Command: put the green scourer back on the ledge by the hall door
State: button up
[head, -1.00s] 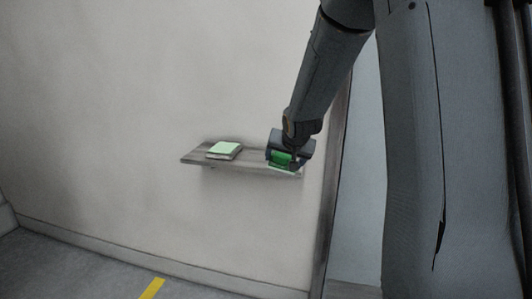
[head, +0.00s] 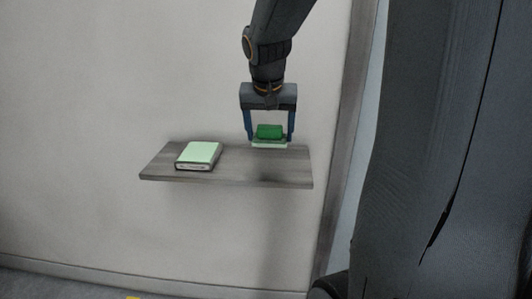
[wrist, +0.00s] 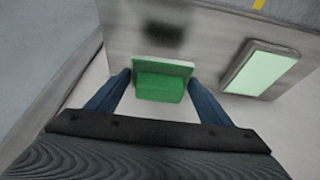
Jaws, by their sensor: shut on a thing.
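The green scourer (head: 269,132), a green block with a pale layer under it, is between the two blue fingers of my gripper (head: 269,138). My gripper is shut on it, pointing down at the back right part of the grey ledge (head: 235,172). In the wrist view the scourer (wrist: 160,88) sits between the fingertips (wrist: 160,90). A dark shadow lies on the ledge, apart from the scourer, which looks held a little above or behind the surface. Contact with the ledge cannot be told.
A pale green book-like block (head: 199,155) lies on the left part of the ledge; it also shows in the wrist view (wrist: 262,68). The ledge between it and the right end is bare. The wall is close behind, and a door frame (head: 345,150) stands to the right.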

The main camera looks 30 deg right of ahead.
jog(key=shift+f+p, duration=0.3)
jog(key=shift+f, duration=3)
jog(key=o, duration=1)
jog(key=b+v, duration=0.1)
jog(key=v, duration=1.1)
